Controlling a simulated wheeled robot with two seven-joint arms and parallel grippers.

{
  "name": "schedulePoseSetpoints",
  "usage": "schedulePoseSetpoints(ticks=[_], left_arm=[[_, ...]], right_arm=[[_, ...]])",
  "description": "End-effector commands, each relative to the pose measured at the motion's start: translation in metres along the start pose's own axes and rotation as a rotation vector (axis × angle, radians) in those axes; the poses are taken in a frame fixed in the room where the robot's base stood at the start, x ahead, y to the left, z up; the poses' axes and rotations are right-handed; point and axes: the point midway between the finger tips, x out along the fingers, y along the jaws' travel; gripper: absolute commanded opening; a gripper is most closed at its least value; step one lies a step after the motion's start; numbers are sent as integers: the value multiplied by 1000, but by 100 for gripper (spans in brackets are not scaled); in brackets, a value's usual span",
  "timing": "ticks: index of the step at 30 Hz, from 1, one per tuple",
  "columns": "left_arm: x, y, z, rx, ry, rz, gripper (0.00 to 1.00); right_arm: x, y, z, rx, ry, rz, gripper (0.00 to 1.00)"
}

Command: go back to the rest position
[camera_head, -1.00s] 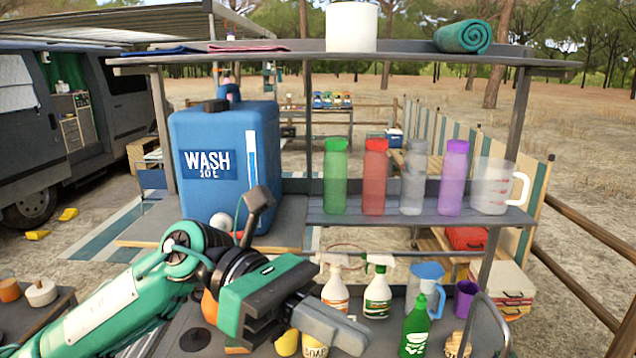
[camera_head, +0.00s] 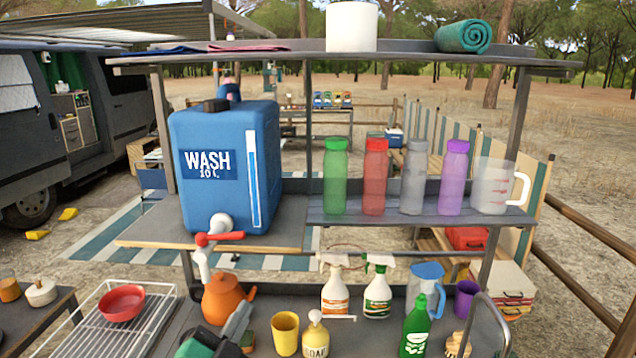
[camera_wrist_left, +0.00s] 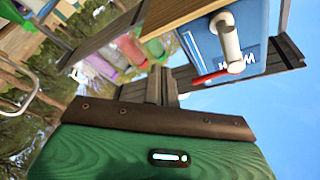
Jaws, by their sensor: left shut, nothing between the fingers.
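My left gripper (camera_head: 238,322) is low in the head view, near the bottom edge, in front of the orange teapot (camera_head: 224,298) and left of the yellow cup (camera_head: 285,333). Its fingers are together with nothing between them. They also show in the left wrist view (camera_wrist_left: 160,88), beyond the green gripper body. The blue wash tank (camera_head: 222,165) with its red-levered tap (camera_head: 220,238) stands on the shelf above, clear of the gripper. In the left wrist view the tank (camera_wrist_left: 258,40) appears tilted at the upper right. My right gripper is not in view.
A red bowl (camera_head: 122,302) sits on the wire dish rack (camera_head: 88,338) to the left. A soap dispenser (camera_head: 316,337), spray bottles (camera_head: 335,292) and a green bottle (camera_head: 414,330) stand to the right. Several coloured bottles stand on the middle shelf (camera_head: 400,214).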

Motion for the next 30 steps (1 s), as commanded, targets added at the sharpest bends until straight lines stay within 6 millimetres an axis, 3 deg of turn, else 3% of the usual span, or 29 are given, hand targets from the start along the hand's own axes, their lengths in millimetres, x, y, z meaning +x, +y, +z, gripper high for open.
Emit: schedulePoseSetpoints(ticks=[1, 6, 12, 18, 24, 30], left_arm=[[-14, 12, 26, -58, -108, 32, 0], [-76, 51, 107, -245, -485, 138, 0], [-179, 99, 171, -430, -913, 261, 0], [-268, 128, 193, -546, -1227, 350, 0], [-344, 145, 194, -626, -1479, 421, 0], [-340, 182, 240, -622, -1494, 432, 0]], right_arm=[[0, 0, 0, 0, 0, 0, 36], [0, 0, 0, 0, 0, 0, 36], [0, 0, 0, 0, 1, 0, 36], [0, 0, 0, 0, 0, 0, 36], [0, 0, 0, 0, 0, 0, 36], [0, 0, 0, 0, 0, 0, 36]])
